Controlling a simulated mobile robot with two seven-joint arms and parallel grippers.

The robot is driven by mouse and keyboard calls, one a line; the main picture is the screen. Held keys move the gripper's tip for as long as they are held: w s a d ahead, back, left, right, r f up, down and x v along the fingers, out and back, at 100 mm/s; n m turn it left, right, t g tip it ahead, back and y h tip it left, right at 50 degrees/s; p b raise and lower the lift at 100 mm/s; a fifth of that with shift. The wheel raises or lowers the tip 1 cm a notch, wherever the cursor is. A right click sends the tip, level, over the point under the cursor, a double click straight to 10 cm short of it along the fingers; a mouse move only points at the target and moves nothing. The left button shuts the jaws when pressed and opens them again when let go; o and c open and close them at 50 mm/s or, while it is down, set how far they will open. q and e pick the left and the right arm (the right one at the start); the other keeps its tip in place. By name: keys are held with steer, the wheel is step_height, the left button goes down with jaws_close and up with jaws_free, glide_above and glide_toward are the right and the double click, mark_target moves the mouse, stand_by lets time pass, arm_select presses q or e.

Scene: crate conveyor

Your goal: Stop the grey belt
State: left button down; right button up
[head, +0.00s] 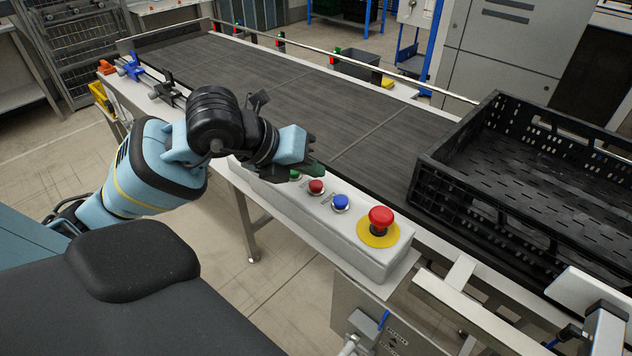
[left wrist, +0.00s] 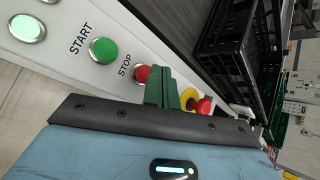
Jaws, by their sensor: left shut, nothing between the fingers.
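The grey belt (head: 290,90) runs from the back left toward the front right. A light control box (head: 345,235) along its near side carries a green button (head: 296,175), a red button (head: 316,187), a blue button (head: 340,203) and a red mushroom button on a yellow disc (head: 380,220). My left gripper (head: 314,168) is shut and empty, just above the box near the green and red buttons. In the left wrist view, the dark green fingers (left wrist: 158,75) are beside the red STOP button (left wrist: 142,73) and partly cover it. The green START button (left wrist: 103,50) is clear. Whether the fingers touch STOP cannot be told.
A black crate (head: 440,193) sits on the belt at the right. A metal rail (head: 350,62) runs along the belt's far side. A lit white-green button (left wrist: 27,27) is left of START. Floor is open left of the conveyor.

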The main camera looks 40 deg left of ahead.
mark_target(310, 186)
steer(key=shift+s, duration=0.1)
stand_by(0.7)
arm_select(q)
steer(key=shift+f+b, duration=0.3)
steer(key=shift+f, duration=0.15)
arm_select(e)
steer(key=shift+s+f, duration=0.2)
steer(key=shift+f, duration=0.2)
